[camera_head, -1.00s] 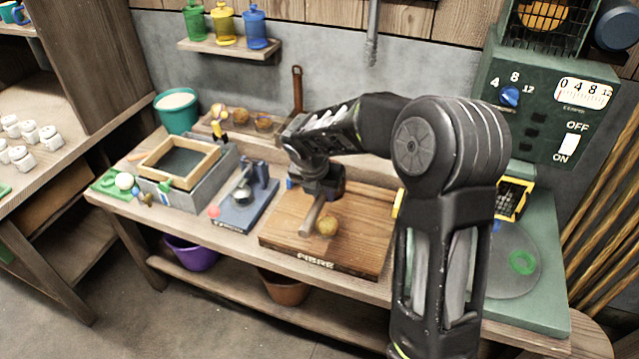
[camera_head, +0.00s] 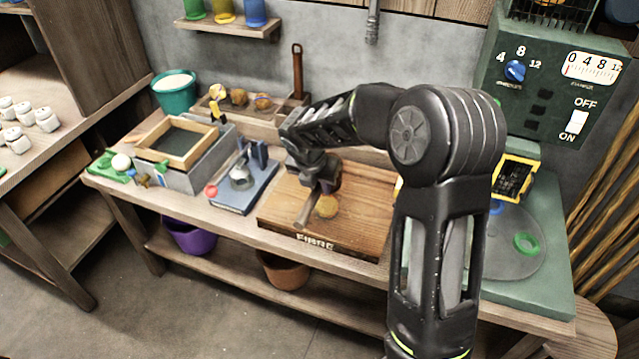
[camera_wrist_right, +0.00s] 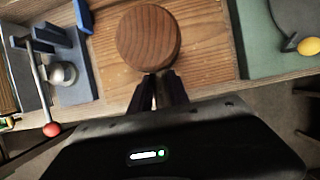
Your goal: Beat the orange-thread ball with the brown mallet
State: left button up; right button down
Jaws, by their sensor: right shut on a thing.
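My left gripper is not in view.
A blue stand with a metal cup and red-knobbed lever (camera_head: 242,180) is left of the board. A framed grey box (camera_head: 185,165) stands further left. A tray (camera_head: 285,112) with brown balls lies behind. A green machine (camera_head: 545,110) rises at right.

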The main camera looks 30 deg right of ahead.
jog(key=shift+f, duration=0.55)
notch_tip(320, 180, down, 4)
jog(key=b, duration=0.3)
notch_tip(320, 180, up, 4)
jog(key=p, duration=0.4)
jog(key=shift+r, duration=0.25)
jog(key=shift+f+b, duration=1.5)
jog(key=shift+f, duration=0.9)
notch_tip(320, 180, up, 5)
jog(key=p, duration=0.4)
jog(key=shift+f, duration=0.2)
jog(key=shift+f, duration=0.1)
